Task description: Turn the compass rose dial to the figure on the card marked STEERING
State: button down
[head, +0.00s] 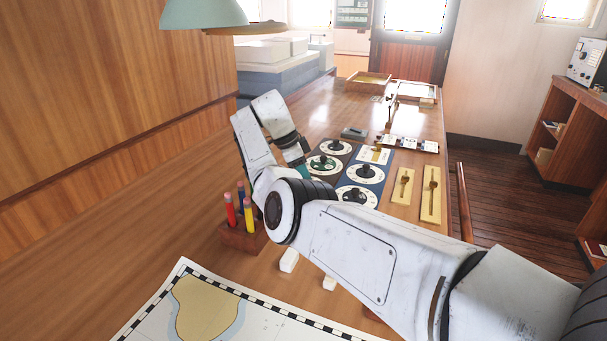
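A dark panel with several round white dials (366,173) with black knobs lies on the wooden table beyond my arm. One dial (356,197) is nearest and partly behind my arm; another (336,147) is at the far left. A dial with a greenish middle (321,163) is close to my arm's end. I cannot tell which is the compass rose dial. A white card (375,155) lies on the panel, its writing too small to read. My gripper is hidden behind my wrist and forearm, near the left dials; its fingers do not show.
Yellow strips (403,186) with dark key-like pieces lie right of the panel. A pencil block (241,236) stands left of my arm, and a chart (205,308) lies in front. Small white cards (411,144) and a wooden tray (369,82) are farther back.

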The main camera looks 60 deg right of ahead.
jog(key=c, duration=0.9)
grip_release()
jog(key=shift+w+r, duration=0.1)
jog(key=shift+r, duration=0.05)
jog(key=b+v, duration=0.1)
jog(key=v, duration=0.9)
jog(key=shift+w+r, duration=0.1)
jog(key=shift+r, duration=0.1)
